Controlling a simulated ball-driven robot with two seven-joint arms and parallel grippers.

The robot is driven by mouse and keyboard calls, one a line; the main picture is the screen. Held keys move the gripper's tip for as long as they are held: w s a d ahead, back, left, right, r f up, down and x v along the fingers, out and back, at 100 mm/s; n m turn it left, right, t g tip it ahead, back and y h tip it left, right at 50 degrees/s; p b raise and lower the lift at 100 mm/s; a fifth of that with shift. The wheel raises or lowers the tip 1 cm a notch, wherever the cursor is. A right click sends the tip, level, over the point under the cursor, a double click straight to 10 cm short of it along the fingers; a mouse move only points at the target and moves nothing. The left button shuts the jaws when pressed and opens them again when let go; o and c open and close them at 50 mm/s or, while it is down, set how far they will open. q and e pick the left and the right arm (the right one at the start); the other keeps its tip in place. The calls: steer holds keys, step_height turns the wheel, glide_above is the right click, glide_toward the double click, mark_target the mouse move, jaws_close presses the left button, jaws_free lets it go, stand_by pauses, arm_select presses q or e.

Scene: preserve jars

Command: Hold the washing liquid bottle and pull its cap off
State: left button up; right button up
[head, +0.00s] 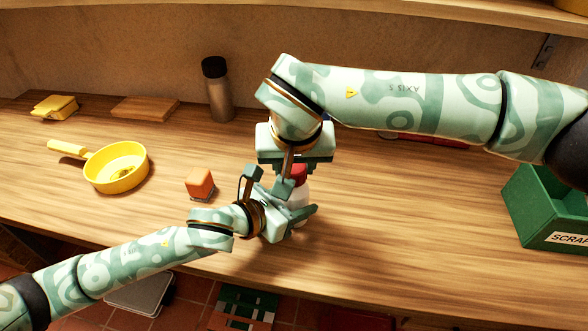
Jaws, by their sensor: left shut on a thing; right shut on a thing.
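The washing liquid bottle (299,196) stands near the middle of the counter, with a white body mostly hidden behind my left gripper. Its red cap (299,173) shows just above the body, partly covered by my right gripper. My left gripper (297,207) comes in from the lower left and is shut on the bottle's body. My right gripper (291,171) reaches down from above and is shut on the cap. The cap appears to sit at the bottle's top; whether there is a gap between them is hidden.
A dark-capped flask (218,92), a wooden board (145,108) and yellow cloths (54,107) are at the back. A green scrap bin (548,207) stands right. The front right counter is clear.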

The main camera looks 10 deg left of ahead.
arm_select(q)
steer(key=o, duration=1.4)
steer(key=shift+v, duration=0.95)
steer(key=shift+w+f, duration=0.1)
steer(key=shift+x, duration=0.85)
